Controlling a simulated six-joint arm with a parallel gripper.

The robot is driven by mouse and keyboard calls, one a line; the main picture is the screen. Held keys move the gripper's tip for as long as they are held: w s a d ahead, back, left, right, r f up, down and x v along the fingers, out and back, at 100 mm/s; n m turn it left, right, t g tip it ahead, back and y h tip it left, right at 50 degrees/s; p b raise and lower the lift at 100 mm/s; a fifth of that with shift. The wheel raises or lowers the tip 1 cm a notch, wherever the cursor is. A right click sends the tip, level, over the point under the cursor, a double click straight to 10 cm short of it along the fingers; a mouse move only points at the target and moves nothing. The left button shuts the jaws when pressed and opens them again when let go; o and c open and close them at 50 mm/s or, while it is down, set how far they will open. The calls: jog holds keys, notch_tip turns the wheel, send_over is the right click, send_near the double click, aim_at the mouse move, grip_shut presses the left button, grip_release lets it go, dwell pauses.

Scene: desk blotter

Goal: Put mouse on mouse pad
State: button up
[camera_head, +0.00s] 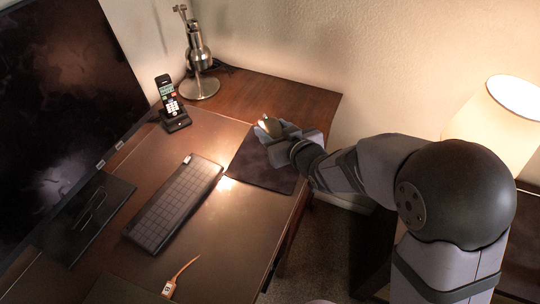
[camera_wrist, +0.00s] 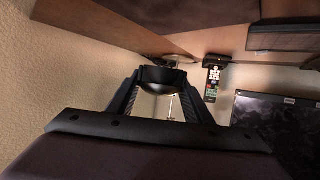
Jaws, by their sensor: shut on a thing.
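The mouse (camera_head: 269,126) is held in my gripper (camera_head: 272,129), at the far edge of the dark mouse pad (camera_head: 258,172) in the head view. In the wrist view, the mouse (camera_wrist: 163,76) shows as a dark rounded shape between the two fingers of my gripper (camera_wrist: 164,80). The gripper is shut on it. The mouse pad (camera_wrist: 195,12) appears as a dark area at the top of the wrist view. The gripper and arm cover part of the pad's right side. I cannot tell how large the gap between mouse and pad is.
A keyboard (camera_head: 174,203) lies left of the pad. A cordless phone (camera_head: 171,104) and a metal desk lamp (camera_head: 199,62) stand at the back. A large monitor (camera_head: 60,110) fills the left. A lit lamp (camera_head: 497,120) stands right.

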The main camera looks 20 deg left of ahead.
jog(key=shift+f, duration=5)
jog(key=shift+f+b, duration=0.1)
jog(key=shift+b, duration=0.2)
jog(key=shift+f, duration=0.15)
jog(key=o, duration=1.1)
